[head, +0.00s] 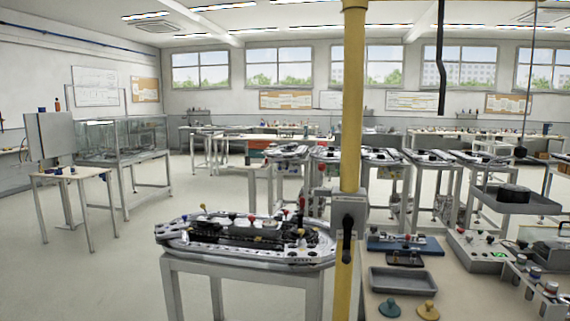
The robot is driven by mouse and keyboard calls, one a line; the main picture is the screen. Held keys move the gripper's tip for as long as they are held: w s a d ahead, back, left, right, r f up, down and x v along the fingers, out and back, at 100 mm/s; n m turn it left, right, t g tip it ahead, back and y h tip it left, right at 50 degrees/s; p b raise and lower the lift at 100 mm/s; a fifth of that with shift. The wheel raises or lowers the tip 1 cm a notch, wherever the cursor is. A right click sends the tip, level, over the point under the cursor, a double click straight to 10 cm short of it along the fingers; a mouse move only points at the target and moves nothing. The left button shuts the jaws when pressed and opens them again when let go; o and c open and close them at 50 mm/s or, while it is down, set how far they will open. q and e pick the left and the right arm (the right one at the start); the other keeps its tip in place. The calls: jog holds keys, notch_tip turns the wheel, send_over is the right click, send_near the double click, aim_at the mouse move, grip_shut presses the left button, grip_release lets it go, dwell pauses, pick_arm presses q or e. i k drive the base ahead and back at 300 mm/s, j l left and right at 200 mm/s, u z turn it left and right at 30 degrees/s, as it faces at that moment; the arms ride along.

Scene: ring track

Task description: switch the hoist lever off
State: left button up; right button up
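A yellow post (352,110) stands right of the middle in the head view. A grey box (358,206) is mounted on it, with a black lever (347,242) on its front. The lever's handle hangs downward. It looks like the hoist lever, but no label on it can be read. Neither of my grippers is in view.
A bench (455,300) at right front holds a grey tray (405,281), a blue fixture (404,244) and control boxes (480,250). A stand with an oval track (180,240) is left of the post. Open floor (110,270) lies at left.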

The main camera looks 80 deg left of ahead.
aim_at(322, 166)
jog(key=u, duration=0.5)
jog(key=l+u, duration=0.1)
jog(key=u, duration=0.4)
jog(key=k+u, duration=0.1)
jog(key=u, duration=0.85)
jog(key=k+u, duration=0.1)
jog(key=u, duration=0.4)
